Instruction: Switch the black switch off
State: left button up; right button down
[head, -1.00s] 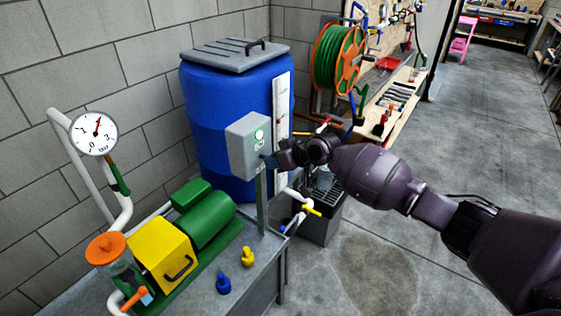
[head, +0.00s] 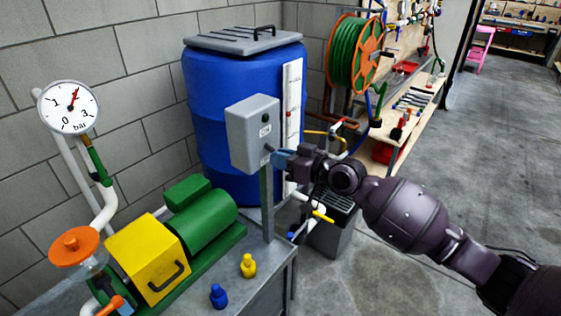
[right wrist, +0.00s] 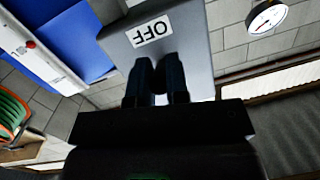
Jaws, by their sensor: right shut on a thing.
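The grey switch box (head: 252,125) stands on a post (head: 267,200) in the head view. In the right wrist view the box's side face (right wrist: 190,30) carries an "OFF" label (right wrist: 149,29). My right gripper (head: 277,157) is at the lower right side of the box, its fingers close together just under the "OFF" label in the wrist view (right wrist: 158,70). It is shut on what is probably the black switch, mostly hidden by the fingers. My left gripper is not in view.
A blue barrel (head: 235,80) stands behind the box. A green and yellow pump (head: 150,255), a pressure gauge (head: 69,107) and small blue (head: 218,296) and yellow (head: 248,266) pieces are at the left on the metal table. A hose reel (head: 355,55) is behind. Floor at right is open.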

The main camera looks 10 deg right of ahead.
jog(key=shift+f+b, duration=0.15)
jog(key=shift+b, duration=0.15)
dwell(0.4)
jog(key=c, duration=1.1)
grip_release()
jog(key=f+v, duration=0.1)
jog(key=v, duration=0.9)
jog(key=shift+s+d+r+b, duration=0.25)
jog(key=shift+s+r+b, duration=0.1)
